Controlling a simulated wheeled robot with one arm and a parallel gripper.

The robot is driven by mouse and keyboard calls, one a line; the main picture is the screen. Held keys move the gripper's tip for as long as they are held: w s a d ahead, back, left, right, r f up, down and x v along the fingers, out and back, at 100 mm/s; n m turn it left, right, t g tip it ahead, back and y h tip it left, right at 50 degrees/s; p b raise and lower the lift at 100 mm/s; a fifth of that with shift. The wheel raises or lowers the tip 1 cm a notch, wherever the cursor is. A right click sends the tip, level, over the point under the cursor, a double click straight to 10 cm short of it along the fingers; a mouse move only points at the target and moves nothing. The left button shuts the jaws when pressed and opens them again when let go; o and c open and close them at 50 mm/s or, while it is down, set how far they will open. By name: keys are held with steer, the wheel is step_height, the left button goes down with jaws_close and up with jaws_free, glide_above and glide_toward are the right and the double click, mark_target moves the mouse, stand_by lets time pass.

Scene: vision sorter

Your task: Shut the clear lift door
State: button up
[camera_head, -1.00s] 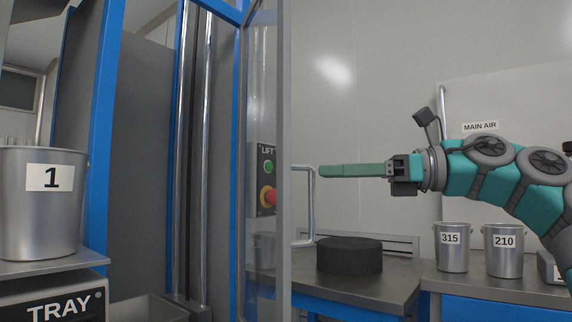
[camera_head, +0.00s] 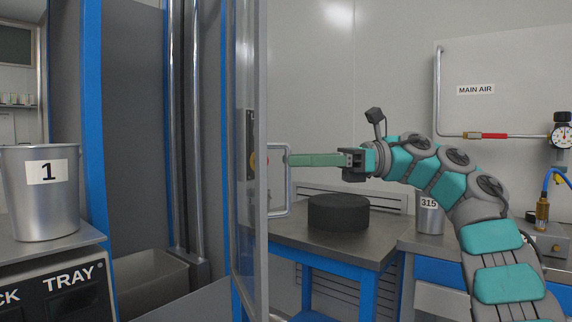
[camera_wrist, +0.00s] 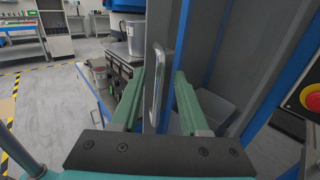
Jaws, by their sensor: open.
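The clear lift door (camera_head: 246,210) stands open, swung out toward me, its grey-edged panel seen at a steep angle in the head view. Its silver bar handle (camera_head: 289,185) sticks out on the right side. My gripper (camera_head: 289,160) reaches in level from the right, its green fingertips at the handle's upright bar. In the wrist view the handle (camera_wrist: 157,85) stands upright between the two spread green fingers of my gripper (camera_wrist: 160,85). Whether either finger touches it I cannot tell.
A black round block (camera_head: 338,213) sits on the bench behind the handle, below my gripper. A metal bucket marked 1 (camera_head: 42,205) stands at the left. A 315 cup (camera_head: 429,217) is partly behind my arm. A red button (camera_wrist: 311,98) shows at the wrist view's right edge.

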mark_target(253, 134)
steer(key=shift+s+a, duration=0.2)
steer(key=shift+a, duration=1)
jaws_close()
stand_by(0.6)
